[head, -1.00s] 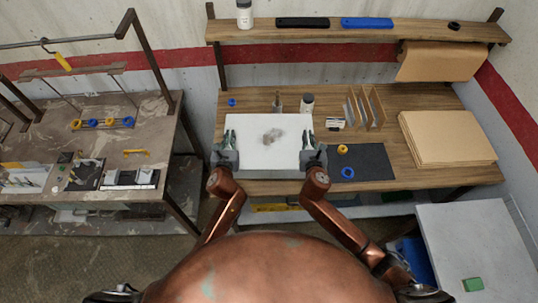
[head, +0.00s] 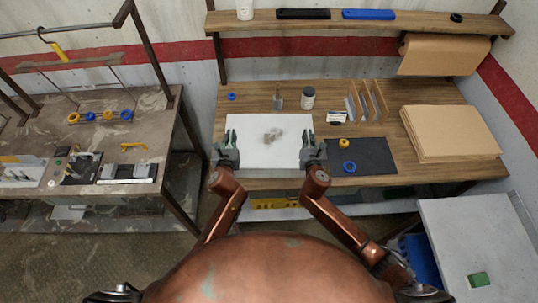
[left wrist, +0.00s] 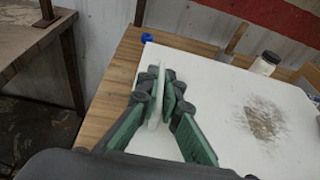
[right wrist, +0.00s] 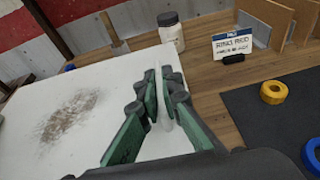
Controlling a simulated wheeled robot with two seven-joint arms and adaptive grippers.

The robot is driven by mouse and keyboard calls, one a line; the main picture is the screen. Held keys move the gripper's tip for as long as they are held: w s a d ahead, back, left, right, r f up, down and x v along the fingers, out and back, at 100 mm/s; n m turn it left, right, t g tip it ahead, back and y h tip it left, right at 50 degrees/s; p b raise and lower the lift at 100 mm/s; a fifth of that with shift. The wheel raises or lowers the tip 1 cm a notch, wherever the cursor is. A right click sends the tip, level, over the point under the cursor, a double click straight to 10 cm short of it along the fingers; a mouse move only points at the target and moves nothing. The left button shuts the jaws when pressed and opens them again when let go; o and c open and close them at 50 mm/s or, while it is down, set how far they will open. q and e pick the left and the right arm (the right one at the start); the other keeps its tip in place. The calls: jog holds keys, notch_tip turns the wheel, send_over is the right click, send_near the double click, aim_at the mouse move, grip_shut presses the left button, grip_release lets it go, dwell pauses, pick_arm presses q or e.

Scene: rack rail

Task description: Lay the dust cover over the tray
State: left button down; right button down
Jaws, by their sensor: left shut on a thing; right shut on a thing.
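A white rectangular panel with a grey-brown smudge, seemingly the dust cover (head: 257,153), spans the space between my grippers at the near edge of the wooden bench. It also shows in the left wrist view (left wrist: 215,85) and the right wrist view (right wrist: 105,85). My left gripper (head: 230,137) is shut on a thin upright white edge at its left side. My right gripper (head: 306,137) is shut on a similar edge at its right side. A pale strip shows under the near edge; I cannot tell whether it is part of the panel. No separate tray is identifiable.
To the right are a label card (head: 337,117), upright dividers (head: 366,101), a dark mat (head: 372,155) with yellow and blue rings, and stacked brown sheets (head: 450,130).

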pick_arm(q)
jog(key=shift+s+f+b, duration=0.15)
jog(key=shift+f+b, duration=0.3)
jog(key=shift+f, duration=0.15)
pick_arm(e)
jog(key=shift+s+a+f, duration=0.1)
jog(key=shift+s+f, duration=0.05)
jog(key=shift+f, duration=0.4)
pick_arm(q)
jog(key=shift+f, duration=0.3)
pick_arm(e)
jog(key=shift+f, duration=0.3)
pick_arm(q)
jog(key=c, duration=2.4)
grip_release()
pick_arm(e)
jog(key=c, duration=2.4)
grip_release()
pick_arm(q)
jog(key=shift+o, duration=1.4)
pick_arm(e)
jog(key=shift+o, duration=1.4)
pick_arm(q)
jog(key=v, duration=1.2)
pick_arm(e)
jog(key=v, duration=1.2)
